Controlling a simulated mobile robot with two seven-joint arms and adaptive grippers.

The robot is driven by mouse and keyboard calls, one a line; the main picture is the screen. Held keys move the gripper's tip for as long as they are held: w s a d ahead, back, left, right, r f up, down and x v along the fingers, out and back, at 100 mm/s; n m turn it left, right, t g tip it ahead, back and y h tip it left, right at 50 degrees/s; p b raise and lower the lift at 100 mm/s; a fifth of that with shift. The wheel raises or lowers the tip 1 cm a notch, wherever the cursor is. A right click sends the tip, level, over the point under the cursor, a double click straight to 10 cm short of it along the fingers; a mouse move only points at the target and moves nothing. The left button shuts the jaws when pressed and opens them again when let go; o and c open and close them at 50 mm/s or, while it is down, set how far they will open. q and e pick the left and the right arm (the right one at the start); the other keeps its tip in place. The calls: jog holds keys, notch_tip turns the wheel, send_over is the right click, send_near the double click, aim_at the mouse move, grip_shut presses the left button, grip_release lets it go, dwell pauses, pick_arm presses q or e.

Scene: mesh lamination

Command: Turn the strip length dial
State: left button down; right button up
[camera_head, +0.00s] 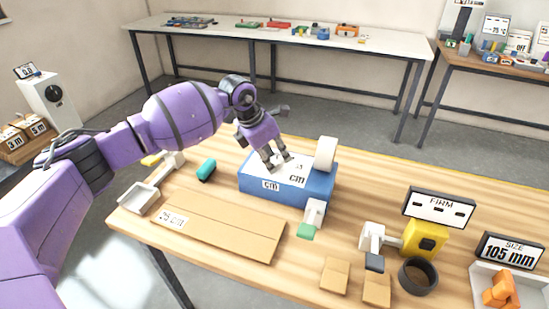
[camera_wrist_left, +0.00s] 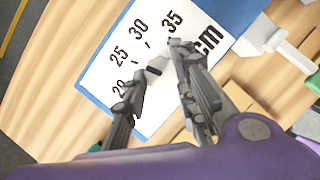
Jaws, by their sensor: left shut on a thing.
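The blue box (camera_head: 255,192) stands on the wooden table, with a white scale plate on top marked in cm. My left gripper (camera_head: 277,166) is over this plate, fingers pointing down. In the left wrist view the scale plate (camera_wrist_left: 105,75) shows numbers up to 35 around a small pale dial (camera_wrist_left: 160,63) with a black pointer mark. My left gripper's fingers (camera_wrist_left: 155,84) are on either side of the dial and shut on it. The fingers hide most of the dial in the head view. My right gripper is not in view.
A white tape roll (camera_head: 326,154) stands at the box's right end. A cardboard sheet (camera_head: 222,229) labelled 25 cm lies in front. A teal cylinder (camera_head: 206,169) and a grey tray (camera_head: 139,198) are to the left. A yellow device (camera_head: 425,239) and dark ring (camera_head: 418,276) are to the right.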

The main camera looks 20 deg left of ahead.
pick_arm(q)
jog(key=shift+w+a+r, duration=0.35)
jog(key=c, duration=1.6)
grip_release()
jog(key=shift+o, duration=0.2)
jog(key=shift+f, duration=0.15)
jog(key=shift+s+d+f, duration=0.1)
jog(key=shift+d+f, duration=0.05)
jog(key=v, duration=1.2)
